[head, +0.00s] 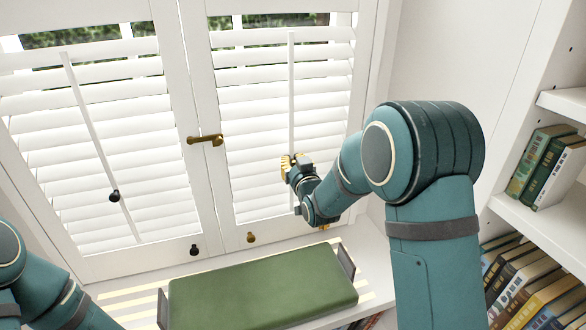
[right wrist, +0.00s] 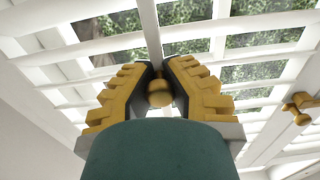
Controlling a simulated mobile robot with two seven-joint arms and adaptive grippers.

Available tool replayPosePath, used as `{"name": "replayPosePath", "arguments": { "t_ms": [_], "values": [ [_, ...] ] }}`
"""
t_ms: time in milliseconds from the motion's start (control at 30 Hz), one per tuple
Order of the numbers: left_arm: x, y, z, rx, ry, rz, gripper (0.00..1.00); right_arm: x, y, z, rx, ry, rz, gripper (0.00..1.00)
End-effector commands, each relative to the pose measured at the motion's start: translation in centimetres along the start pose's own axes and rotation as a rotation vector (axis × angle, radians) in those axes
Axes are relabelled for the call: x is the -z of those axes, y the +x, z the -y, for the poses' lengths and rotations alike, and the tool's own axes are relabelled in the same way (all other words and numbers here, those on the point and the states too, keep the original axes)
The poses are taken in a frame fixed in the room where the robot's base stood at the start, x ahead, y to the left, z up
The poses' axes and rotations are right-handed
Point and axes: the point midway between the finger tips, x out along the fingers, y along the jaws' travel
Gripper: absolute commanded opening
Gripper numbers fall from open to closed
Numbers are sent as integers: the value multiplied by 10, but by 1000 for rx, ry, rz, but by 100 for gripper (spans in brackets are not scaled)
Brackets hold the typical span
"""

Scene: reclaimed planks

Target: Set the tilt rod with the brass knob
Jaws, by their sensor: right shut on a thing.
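The tilt rod (head: 291,95) on the right shutter panel is white and hangs upright in front of the slats. The knob is hidden by the gripper in the head view. The left panel has a slanting white rod (head: 88,125) with a black knob (head: 114,196). My left gripper is out of view; only part of its arm shows.
A brass latch (head: 205,140) crosses the panels' meeting stiles. A small black knob (head: 194,250) and a brass knob (head: 251,237) sit low on the panels. A green cushioned tray (head: 260,287) lies on the sill below. Bookshelves (head: 545,225) stand close on the right.

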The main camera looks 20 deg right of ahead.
Motion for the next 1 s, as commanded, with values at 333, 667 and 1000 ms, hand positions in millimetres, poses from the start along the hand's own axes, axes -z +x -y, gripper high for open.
{"name": "replayPosePath", "arguments": {
  "t_ms": [333,667,1000],
  "values": [
    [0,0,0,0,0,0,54,0,0,0,-1,-1,-3,54],
    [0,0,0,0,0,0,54,0,-1,0,0,0,-1,54],
    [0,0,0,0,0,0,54,0,-49,0,0,2,-1,54]
  ]
}}
